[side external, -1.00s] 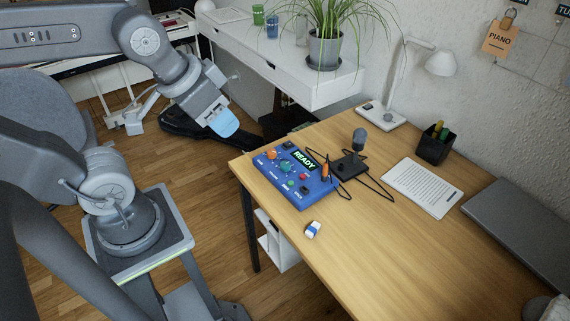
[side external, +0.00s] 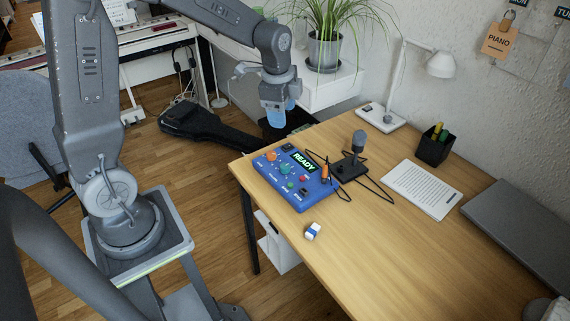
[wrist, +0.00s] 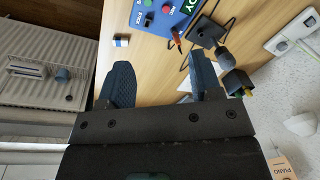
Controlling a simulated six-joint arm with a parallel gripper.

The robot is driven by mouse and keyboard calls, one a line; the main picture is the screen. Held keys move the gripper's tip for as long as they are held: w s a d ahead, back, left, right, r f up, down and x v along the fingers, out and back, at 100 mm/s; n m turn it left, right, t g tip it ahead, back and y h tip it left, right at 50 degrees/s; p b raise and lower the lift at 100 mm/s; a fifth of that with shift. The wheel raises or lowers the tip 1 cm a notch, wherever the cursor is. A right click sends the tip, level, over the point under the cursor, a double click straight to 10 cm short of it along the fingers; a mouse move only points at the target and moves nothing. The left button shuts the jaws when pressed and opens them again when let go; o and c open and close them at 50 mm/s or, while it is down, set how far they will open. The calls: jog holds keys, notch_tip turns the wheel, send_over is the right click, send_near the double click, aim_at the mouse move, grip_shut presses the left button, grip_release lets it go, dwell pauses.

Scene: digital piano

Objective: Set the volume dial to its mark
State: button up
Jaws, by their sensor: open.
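The blue control box (side external: 297,180) lies near the left corner of the wooden table, with a lit READY display (side external: 304,161). It carries an orange knob (side external: 271,156), a larger teal knob (side external: 285,168), small coloured buttons and an orange-tipped lever. The labels are too small to read, so I cannot tell which knob is the volume dial or where its mark is. My gripper (side external: 280,115) hangs fingers down above and behind the box, apart from it. In the wrist view my gripper (wrist: 162,82) is open and empty, and only part of the box (wrist: 178,14) shows.
A white-and-blue eraser (side external: 313,230) lies in front of the box. A small microphone (side external: 360,140) on a black base with cables stands right of it. A potted plant (side external: 324,52) stands behind.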

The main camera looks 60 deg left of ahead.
aim_at(285, 165)
jog(key=w+a+f+m, duration=0.1)
jog(key=f, duration=0.6)
jog(key=w+a+f+m+g, duration=0.1)
jog(key=f, duration=0.6)
jog(key=w+a+f+m, duration=0.1)
jog(key=a+f, duration=0.1)
jog(key=f, duration=0.6)
jog(key=shift+w+m, duration=0.3)
jog(key=shift+m, duration=0.1)
jog(key=shift+c, duration=0.2)
jog(key=c, duration=0.9)
